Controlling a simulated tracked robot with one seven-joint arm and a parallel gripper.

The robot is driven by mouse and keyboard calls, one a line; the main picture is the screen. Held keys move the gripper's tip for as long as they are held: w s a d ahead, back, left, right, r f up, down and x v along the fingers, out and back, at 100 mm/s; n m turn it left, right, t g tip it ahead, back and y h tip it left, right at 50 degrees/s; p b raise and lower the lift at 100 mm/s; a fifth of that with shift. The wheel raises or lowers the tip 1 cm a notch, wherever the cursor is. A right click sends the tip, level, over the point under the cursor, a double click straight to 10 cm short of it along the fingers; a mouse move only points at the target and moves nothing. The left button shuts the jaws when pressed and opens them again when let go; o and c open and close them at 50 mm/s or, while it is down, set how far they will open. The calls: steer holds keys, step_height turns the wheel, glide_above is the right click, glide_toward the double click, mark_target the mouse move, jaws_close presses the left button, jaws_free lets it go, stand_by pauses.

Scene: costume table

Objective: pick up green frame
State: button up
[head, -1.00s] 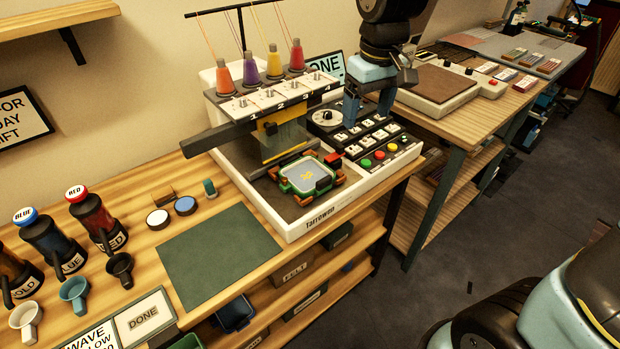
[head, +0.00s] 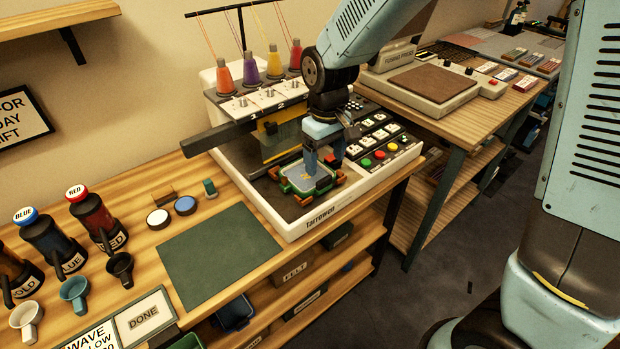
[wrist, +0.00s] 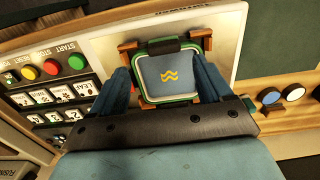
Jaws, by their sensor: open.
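The green frame (head: 285,187) sits in the embroidery machine (head: 300,229), held between brown-orange clamps. In the wrist view the green frame (wrist: 166,100) surrounds grey-blue cloth with a yellow wave mark, with a dark piece at its top edge. My gripper (head: 320,163) is over the right part of the frame in the head view and hides some of it. In the wrist view my gripper (wrist: 165,76) is open, with one blue finger at each side of the frame. I cannot tell whether the fingers touch it.
The machine's stitching head and dark bar (head: 216,139) stand just left of and behind the frame. Its button panel (head: 380,140) is to the right. A green mat (head: 218,257) lies clear at front left. Cups and bottles (head: 92,216) stand farther left.

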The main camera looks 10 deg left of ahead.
mark_target(323, 178)
steer(key=shift+s+f, duration=0.2)
steer(key=shift+f, duration=1.25)
steer(key=shift+s+f, duration=0.2)
steer(key=shift+f, duration=1.2)
steer(key=c, duration=1.1)
steer(key=shift+r, duration=0.1)
